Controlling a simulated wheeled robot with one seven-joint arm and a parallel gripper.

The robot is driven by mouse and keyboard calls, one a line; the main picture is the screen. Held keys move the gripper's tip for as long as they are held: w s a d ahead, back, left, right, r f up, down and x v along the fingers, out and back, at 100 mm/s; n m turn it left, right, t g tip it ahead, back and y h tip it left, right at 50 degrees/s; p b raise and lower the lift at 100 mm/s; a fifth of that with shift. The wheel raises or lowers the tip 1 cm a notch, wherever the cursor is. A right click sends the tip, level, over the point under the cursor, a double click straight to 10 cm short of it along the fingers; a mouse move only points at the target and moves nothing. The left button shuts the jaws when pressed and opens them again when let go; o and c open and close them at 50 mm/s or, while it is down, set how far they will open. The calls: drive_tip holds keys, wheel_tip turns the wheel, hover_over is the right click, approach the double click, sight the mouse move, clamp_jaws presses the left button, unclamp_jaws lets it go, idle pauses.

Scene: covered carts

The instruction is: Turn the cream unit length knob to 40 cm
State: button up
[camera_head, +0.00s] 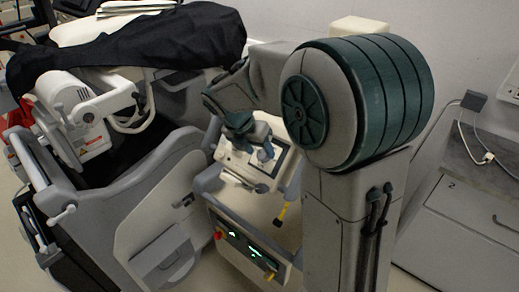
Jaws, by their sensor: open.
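The cream unit (262,208) stands in the middle of the picture, with a raised pale control panel (262,179) on its top. My gripper (254,152) is over the upper part of this panel, pointing down, open, with nothing seen between its fingers. The gripper covers part of the panel. I cannot pick out the length knob or read any scale; it may be hidden by the gripper or too small to tell. I cannot tell whether the fingers touch the panel.
Green-lit displays (255,253) are on the unit's front, with a red knob (218,235) to their left. A grey cart (160,220) stands close on the left, with a black cover (150,38) behind. A grey drawer cabinet (470,215) is at right. My arm blocks the view right of centre.

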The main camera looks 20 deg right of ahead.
drive_tip(key=shift+d+f, duration=0.2)
drive_tip(key=shift+f, duration=0.3)
drive_tip(key=c, duration=1)
